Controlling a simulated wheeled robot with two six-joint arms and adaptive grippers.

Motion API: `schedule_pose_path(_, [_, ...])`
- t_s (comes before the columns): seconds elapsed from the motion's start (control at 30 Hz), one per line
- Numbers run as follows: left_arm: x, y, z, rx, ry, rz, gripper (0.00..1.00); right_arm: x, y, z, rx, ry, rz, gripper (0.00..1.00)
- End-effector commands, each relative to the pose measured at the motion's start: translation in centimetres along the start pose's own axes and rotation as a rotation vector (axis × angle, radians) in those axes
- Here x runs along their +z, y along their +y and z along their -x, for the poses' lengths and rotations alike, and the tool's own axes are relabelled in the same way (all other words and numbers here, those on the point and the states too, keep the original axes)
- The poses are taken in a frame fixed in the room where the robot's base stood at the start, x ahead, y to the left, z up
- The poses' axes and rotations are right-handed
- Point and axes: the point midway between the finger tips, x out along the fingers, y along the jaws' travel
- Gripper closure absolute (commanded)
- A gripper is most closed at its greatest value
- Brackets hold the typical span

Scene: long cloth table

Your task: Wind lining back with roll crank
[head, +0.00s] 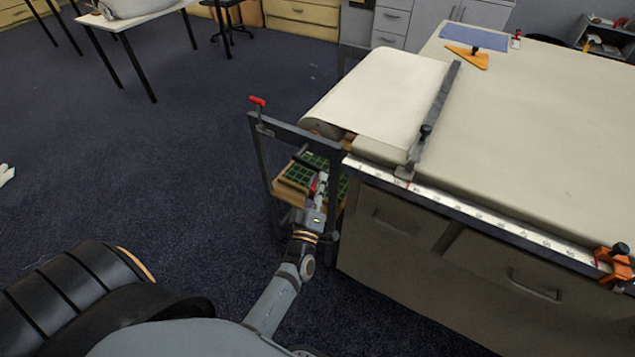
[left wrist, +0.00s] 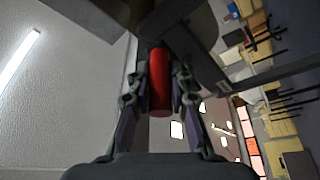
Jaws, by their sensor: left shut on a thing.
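My left gripper (head: 319,184) is low beside the roll frame at the table's left end. It is shut on the red crank handle (left wrist: 160,85), which stands between its two fingers in the left wrist view. In the head view only a little red of the handle shows by the fingers. The pale lining (head: 385,88) lies flat on the table from the roll (head: 322,127) at its left end. The roll hangs in a dark metal frame (head: 300,132). My right gripper is not in view.
A dark bar (head: 437,108) with a knob lies across the lining's right end. A red-tipped lever (head: 257,101) stands on the frame's corner. A white ruler strip (head: 480,213) runs along the table's front edge, with an orange clamp (head: 612,262) at right. Open floor lies left.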

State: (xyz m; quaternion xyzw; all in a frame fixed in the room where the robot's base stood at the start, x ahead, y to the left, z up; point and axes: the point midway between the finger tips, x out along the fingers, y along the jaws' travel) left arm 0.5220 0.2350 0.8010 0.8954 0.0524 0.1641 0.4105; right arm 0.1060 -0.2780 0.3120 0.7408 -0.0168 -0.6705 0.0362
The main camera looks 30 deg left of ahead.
Motion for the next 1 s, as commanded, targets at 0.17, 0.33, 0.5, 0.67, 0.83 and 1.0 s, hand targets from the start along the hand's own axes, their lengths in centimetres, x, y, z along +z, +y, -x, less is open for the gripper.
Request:
schedule_pose_path(0.17, [-0.1,0.1,0.0,0.001,0.002,0.001,1.0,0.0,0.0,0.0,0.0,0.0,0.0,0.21])
schedule_pose_path(0.33, [-0.1,0.1,0.0,0.001,0.002,0.001,0.73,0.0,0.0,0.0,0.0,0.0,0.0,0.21])
schedule_pose_path(0.5, [0.0,0.0,0.0,0.001,0.002,0.0,0.57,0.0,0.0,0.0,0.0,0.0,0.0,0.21])
schedule_pose_path(0.67, [0.0,0.0,0.0,0.001,0.001,0.0,0.57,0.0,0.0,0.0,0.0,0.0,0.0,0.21])
schedule_pose_path(0.83, [0.0,0.0,0.0,0.001,0.001,0.0,0.57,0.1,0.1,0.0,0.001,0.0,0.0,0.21])
schedule_pose_path(1.0, [0.1,-0.1,2.1,-0.003,-0.002,0.0,0.57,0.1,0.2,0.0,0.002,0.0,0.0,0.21])
